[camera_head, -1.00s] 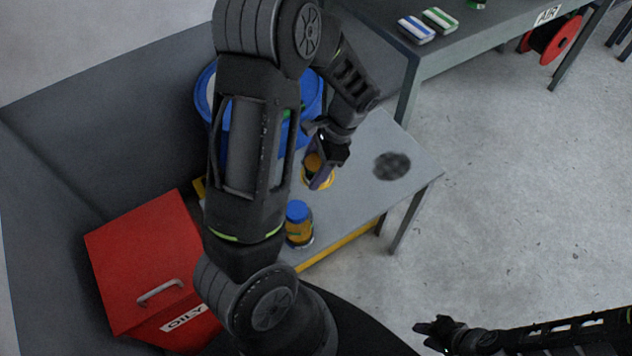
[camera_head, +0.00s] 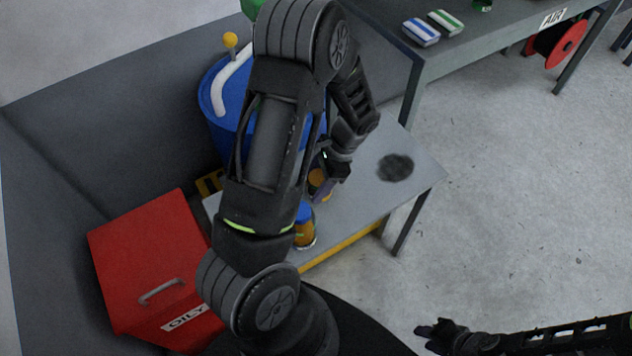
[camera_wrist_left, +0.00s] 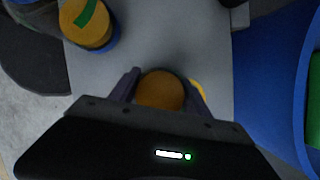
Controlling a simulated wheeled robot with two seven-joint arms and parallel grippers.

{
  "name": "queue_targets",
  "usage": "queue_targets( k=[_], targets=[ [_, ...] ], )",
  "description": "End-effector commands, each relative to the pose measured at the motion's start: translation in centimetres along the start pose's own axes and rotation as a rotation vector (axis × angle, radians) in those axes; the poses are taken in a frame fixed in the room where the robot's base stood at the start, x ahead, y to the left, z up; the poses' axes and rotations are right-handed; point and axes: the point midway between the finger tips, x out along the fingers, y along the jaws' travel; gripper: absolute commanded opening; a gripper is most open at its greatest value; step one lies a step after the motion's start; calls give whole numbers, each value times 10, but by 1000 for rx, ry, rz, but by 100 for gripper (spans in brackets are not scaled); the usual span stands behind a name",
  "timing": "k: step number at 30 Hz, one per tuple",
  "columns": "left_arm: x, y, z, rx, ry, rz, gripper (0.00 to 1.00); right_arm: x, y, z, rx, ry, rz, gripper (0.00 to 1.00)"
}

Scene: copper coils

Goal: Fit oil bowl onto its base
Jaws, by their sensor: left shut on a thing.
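My left gripper (camera_head: 325,186) reaches down over the small grey table, shut on a round amber piece that looks like the oil bowl (camera_head: 317,177). In the left wrist view the bowl (camera_wrist_left: 160,90) sits between the two fingers. A bit of yellow (camera_wrist_left: 198,90) shows just beside it; I cannot tell if they touch. An amber jar with a blue top (camera_head: 304,228) stands near the table's front edge. An amber and blue piece with a green mark (camera_wrist_left: 88,22) is at the upper left of the wrist view. I cannot make out the base. My right gripper (camera_head: 432,334) is low at the right, away from the table.
A blue drum (camera_head: 215,105) stands behind my left arm. A red bin marked OILY (camera_head: 150,265) is at the left. The grey table (camera_head: 365,205) has a dark stain (camera_head: 395,167) and clear room at its right. A workbench (camera_head: 480,45) is at the back right.

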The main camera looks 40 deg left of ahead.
Motion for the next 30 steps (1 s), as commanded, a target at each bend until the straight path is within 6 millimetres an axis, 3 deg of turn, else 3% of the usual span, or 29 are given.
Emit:
queue_targets(
  k=[5, 6, 12, 14, 23, 30],
  targets=[
    [3, 0, -1, 0, 0, 0, 0, 3, 1, 0, 0, 0, 0, 31],
    [3, 0, -1, 0, 0, 0, 57, 2, 1, 0, 0, 0, 0, 31],
    [2, 0, -1, 0, 0, 0, 73, 2, 1, 0, 0, 0, 0, 31],
    [2, 0, -1, 0, 0, 0, 77, 2, 1, 0, 0, 0, 0, 31],
    [-1, 0, 0, 0, 0, 0, 77, 0, 0, 0, 0, 0, 0, 31],
    [-26, 0, -1, 0, 4, -2, 77, -1, 0, 0, 0, 0, 0, 31]
  ],
)
